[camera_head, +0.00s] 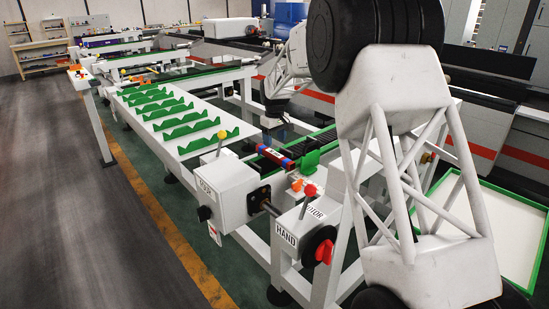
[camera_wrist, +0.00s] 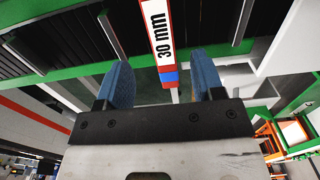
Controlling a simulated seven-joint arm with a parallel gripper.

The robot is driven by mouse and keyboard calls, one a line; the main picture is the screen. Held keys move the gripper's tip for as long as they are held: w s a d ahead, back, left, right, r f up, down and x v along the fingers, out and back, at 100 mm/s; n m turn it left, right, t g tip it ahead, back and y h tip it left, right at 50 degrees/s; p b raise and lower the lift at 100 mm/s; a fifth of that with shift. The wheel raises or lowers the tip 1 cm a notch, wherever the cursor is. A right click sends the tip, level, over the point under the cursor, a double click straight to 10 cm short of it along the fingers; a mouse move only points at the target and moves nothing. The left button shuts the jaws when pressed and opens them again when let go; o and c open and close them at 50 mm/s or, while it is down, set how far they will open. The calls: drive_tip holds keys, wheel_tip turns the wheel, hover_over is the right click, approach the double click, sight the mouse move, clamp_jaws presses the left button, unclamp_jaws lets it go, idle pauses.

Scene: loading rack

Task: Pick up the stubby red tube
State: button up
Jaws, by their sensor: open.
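The stubby red tube (camera_head: 273,155) lies on the green and black rack section beside the grey ROTOR box in the head view. It has a blue band near one end. I see no contact. In the head view my gripper (camera_head: 272,124) hangs just above and behind the tube, small and partly dark.
A white table with green notched holders (camera_head: 194,127) extends to the left. A white tray with green rim (camera_head: 503,225) lies at right.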

sight(274, 153)
drive_tip(key=shift+f, duration=0.85)
drive_tip(key=shift+s+f, duration=0.15)
drive_tip(key=shift+f, duration=2.45)
drive_tip(key=shift+c, duration=0.2)
drive_tip(key=c, duration=1.1)
drive_tip(key=shift+r, duration=0.2)
